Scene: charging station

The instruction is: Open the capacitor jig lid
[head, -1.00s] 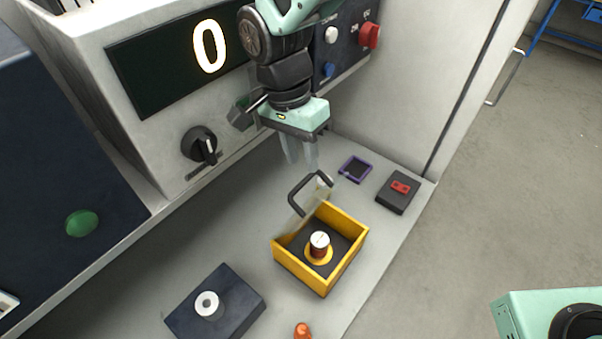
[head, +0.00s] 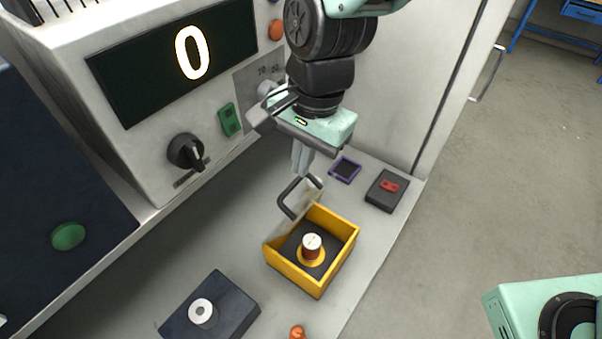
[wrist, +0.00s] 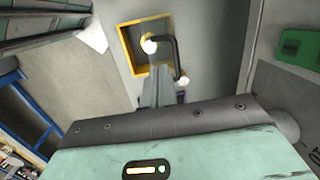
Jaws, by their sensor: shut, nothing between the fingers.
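The capacitor jig is a yellow open-topped box (head: 340,254) on the grey bench, with a red-and-white cylindrical capacitor (head: 312,246) upright inside. Its clear lid (head: 303,208) stands raised along the box's back-left side, leaving the inside exposed. A dark bar handle (head: 288,197) sticks out from the lid. My gripper (head: 301,165) is just above and behind the handle, fingers shut and empty. In the wrist view my fingers (wrist: 157,88) appear beside the handle (wrist: 179,55), with the yellow box (wrist: 126,42) beyond. I cannot tell whether they touch the handle.
A dark block with a white ring (head: 225,310) lies front left and an orange knob (head: 297,332) in front. A purple-rimmed pad (head: 346,169) and a black box with a red top (head: 387,191) are right. The control panel with a 0 display (head: 180,60) stands behind.

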